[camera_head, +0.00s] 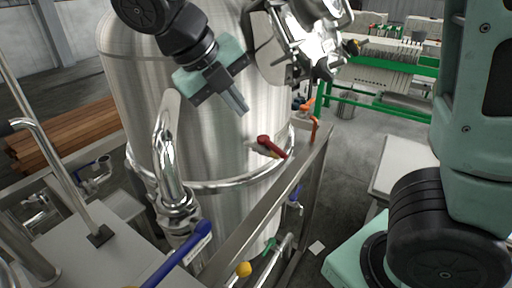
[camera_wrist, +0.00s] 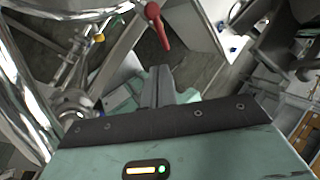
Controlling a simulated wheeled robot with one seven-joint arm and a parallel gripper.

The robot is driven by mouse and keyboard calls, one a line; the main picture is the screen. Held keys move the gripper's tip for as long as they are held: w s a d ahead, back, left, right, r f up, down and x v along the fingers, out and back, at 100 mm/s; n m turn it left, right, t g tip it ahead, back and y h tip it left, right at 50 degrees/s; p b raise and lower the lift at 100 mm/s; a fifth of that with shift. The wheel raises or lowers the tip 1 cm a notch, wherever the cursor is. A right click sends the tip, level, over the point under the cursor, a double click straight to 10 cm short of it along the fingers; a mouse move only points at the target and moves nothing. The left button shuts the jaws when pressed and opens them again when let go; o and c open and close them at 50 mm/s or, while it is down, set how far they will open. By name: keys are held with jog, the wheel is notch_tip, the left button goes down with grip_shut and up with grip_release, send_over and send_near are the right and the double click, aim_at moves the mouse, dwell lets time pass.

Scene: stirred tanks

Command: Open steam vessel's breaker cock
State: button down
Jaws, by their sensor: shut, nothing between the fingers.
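A tall, shiny steel vessel (camera_head: 190,110) stands in the middle of the head view. A red lever handle (camera_head: 268,147) with a pale part at its left end sits in front of its lower right side; it may be the breaker cock. It points down to the right. In the wrist view the red lever (camera_wrist: 156,22) is at the top, beyond the fingertips. My gripper (camera_head: 242,110) is shut and empty, above and left of the red lever, with a gap between them. Its closed fingers also show in the wrist view (camera_wrist: 159,75). The cock's body is hard to make out.
A blue lever (camera_head: 178,258), a yellow knob (camera_head: 243,269) and a green handle (camera_head: 270,246) are lower down. A curved steel pipe (camera_head: 166,160) rises at left. A metal rail (camera_head: 270,205) runs in front.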

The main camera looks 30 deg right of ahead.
jog(key=n, duration=0.2)
jog(key=p, duration=0.2)
send_near(276, 149)
jog(key=x, duration=0.7)
